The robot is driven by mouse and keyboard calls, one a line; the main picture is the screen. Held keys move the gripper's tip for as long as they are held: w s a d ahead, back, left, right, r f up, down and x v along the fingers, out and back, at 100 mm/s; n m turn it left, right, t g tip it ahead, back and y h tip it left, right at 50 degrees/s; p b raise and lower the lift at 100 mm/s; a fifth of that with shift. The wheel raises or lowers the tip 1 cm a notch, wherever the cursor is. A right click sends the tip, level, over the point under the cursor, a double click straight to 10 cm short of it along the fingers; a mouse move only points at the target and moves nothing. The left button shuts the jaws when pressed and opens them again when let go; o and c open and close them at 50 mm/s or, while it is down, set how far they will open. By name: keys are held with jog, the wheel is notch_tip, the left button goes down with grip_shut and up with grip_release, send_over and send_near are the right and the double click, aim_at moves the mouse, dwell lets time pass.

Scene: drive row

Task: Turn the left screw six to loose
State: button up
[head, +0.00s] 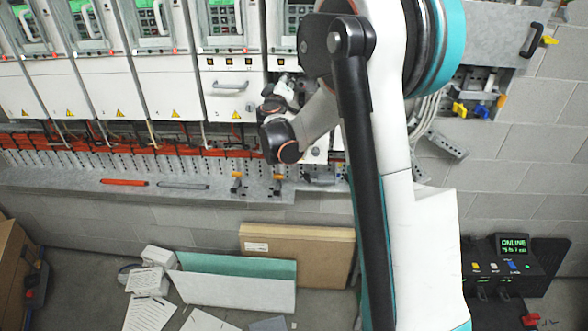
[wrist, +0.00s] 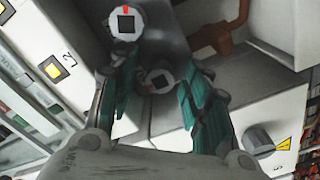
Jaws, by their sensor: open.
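My gripper (wrist: 161,78) is open in the wrist view, with its two teal fingers spread. A round light-grey screw head (wrist: 159,79) with a dark square centre lies between the fingertips, close to them; I cannot tell whether they touch it. A second round screw head (wrist: 125,22) with a dark square and a red mark shows beyond the left finger. I cannot tell which one is left screw six. In the head view, my gripper (head: 283,92) is at the lower front of the drive row, and the screws are hidden behind my arm.
A grey knob (wrist: 258,139) is beside a yellow warning label on a white front. A lit yellow button (wrist: 52,70) is near the label L2. White drive units (head: 100,85) fill the wall leftward. A ledge (head: 60,182) holds a red tool (head: 124,183).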

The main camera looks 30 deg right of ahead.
jog(key=s+a+m+p, duration=0.5)
jog(key=s+a+m, duration=0.3)
jog(key=s+m, duration=0.35)
jog(key=s+a+f+n+g+y+b, duration=0.2)
jog(key=s+f+g+b, duration=0.2)
jog(key=s+f+b, duration=1)
jog(key=shift+f+n+g+y+b, duration=0.15)
jog(key=shift+n+g+y+b, duration=0.2)
jog(key=shift+b, duration=0.7)
jog(key=shift+s+a+f, duration=0.1)
jog(key=shift+a, duration=0.05)
jog(key=s+a+f+n+g+y+b, duration=0.1)
jog(key=s+a+f+n+y+b, duration=0.1)
jog(key=s+a+f, duration=0.4)
jog(key=s+a+f+n+g+y+b, duration=0.2)
jog(key=s+a+f+y+b, duration=0.3)
jog(key=s, duration=0.7)
jog(key=shift+s+a+f+n+b, duration=0.35)
jog(key=shift+a+f+n, duration=0.35)
jog(key=shift+a, duration=0.4)
